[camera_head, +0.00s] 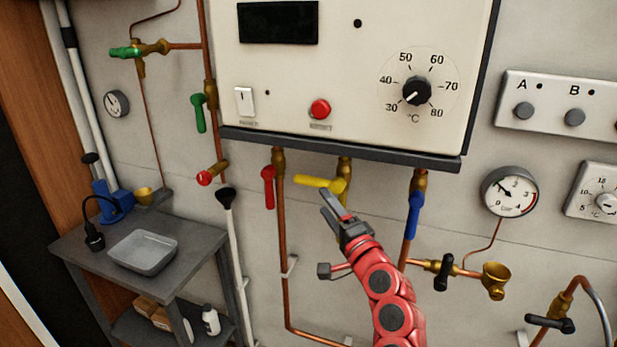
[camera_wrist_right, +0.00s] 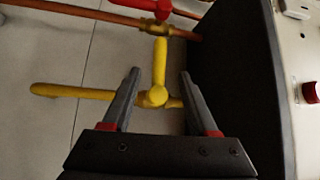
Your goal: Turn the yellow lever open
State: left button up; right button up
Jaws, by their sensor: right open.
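The yellow lever (camera_head: 318,183) sticks out to the left, roughly level, from a brass valve (camera_head: 344,170) under the boiler. In the wrist view the yellow lever (camera_wrist_right: 160,62) points up from its round hub, with a yellow pipe (camera_wrist_right: 75,91) running across behind it. My right gripper (camera_head: 330,205) is just below and in front of the valve. In the wrist view my right gripper (camera_wrist_right: 159,75) is open and empty, its two fingers on either side of the hub in the picture; I see no contact. My left gripper is not in view.
The boiler (camera_head: 350,60) hangs directly above. A red lever (camera_head: 268,185) hangs left of the yellow one and a blue lever (camera_head: 413,215) hangs right. A bench (camera_head: 200,258) with a grey tray (camera_head: 143,252) stands at lower left. Gauge (camera_head: 510,191) and black-handled valve (camera_head: 444,272) are right.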

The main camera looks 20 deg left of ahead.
aim_at(311, 184)
jog(key=p+x, duration=0.1)
jog(key=x, duration=0.7)
jog(key=shift+p+x, duration=0.3)
jog(key=shift+x, duration=0.9)
jog(key=shift+d, duration=0.1)
grip_shut()
dwell(0.4)
